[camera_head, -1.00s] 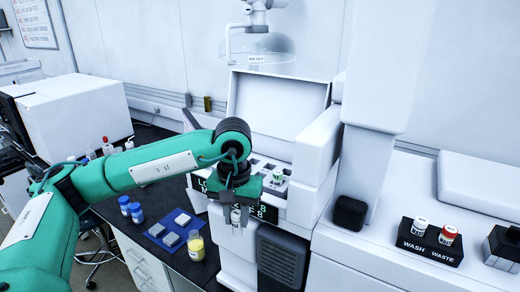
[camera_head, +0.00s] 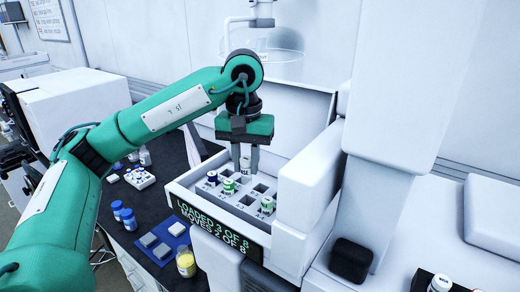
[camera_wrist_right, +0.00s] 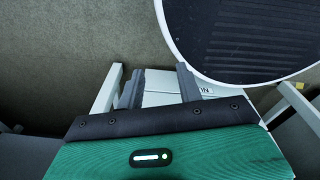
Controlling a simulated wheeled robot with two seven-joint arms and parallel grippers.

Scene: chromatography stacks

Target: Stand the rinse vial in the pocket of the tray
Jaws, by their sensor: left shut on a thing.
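My left gripper (camera_head: 246,160) is shut on a small white vial (camera_head: 245,165) above the back part of the tray (camera_head: 187,192). The fingers hide part of the vial, and I cannot tell whether its base is inside a pocket. The tray is a white block with a grid of dark square pockets. A blue-capped vial (camera_head: 212,177) and two green-capped vials, one at the left (camera_head: 228,187) and one at the right (camera_head: 267,205), stand in it. My right gripper (camera_wrist_right: 159,87) shows in the right wrist view with its fingers apart and nothing seen between them.
The tray's front display (camera_head: 222,229) reads "LOADED 3 OF 8, MOVES 2 OF 8". A white housing (camera_head: 310,180) rises right of the tray.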

